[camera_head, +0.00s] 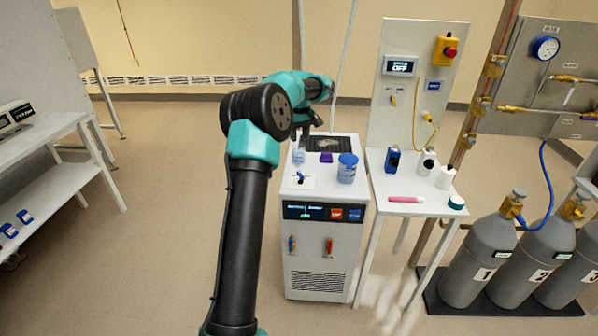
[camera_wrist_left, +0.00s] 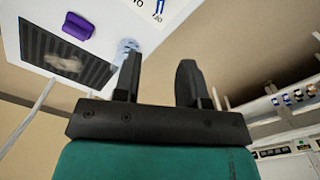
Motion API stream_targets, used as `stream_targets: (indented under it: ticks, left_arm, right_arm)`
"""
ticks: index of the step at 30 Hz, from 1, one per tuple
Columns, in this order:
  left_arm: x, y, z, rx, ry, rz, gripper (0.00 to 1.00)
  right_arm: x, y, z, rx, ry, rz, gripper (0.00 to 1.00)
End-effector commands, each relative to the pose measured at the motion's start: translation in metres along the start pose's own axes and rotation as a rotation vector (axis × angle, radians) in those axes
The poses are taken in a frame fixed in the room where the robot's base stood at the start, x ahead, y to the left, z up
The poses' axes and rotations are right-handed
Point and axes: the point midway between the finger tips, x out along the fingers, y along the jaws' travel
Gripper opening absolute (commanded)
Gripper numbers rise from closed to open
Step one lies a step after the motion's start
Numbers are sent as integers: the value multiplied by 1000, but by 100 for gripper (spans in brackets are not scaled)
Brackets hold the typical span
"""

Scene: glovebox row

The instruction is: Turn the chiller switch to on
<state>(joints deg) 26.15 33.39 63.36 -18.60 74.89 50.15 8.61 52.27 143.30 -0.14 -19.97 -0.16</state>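A white cabinet (camera_head: 313,262) stands in the middle of the head view, with a dark display strip (camera_head: 305,212) and a blue and a red valve handle on its front. A small blue knob (camera_head: 300,177) sits on a white plate on its top. A white board behind the side table carries a display (camera_head: 399,66) reading OFF, with a small switch (camera_head: 393,100) below. I cannot read which one is labelled chiller. My left gripper (camera_head: 304,127) is above the cabinet's back left top; the left wrist view shows its fingers (camera_wrist_left: 158,70) apart and empty. My right gripper is out of view.
The side table holds small bottles (camera_head: 426,161) and a pink item (camera_head: 406,199). Gas cylinders (camera_head: 480,260) stand at right.

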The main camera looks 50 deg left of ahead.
Motion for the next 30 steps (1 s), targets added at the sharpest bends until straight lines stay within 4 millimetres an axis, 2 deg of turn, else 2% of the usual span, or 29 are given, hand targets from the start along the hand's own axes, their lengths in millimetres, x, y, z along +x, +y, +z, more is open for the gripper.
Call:
stream_targets:
  ticks: [21, 27, 30]
  left_arm:
    - [120, -1, 0, 0, -2, -2, 38]
    - [148, 0, 0, 0, -2, -2, 38]
    - [155, 0, 0, 0, -1, 0, 38]
  right_arm:
    - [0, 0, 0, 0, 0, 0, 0]
    - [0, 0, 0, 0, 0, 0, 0]
    - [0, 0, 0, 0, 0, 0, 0]
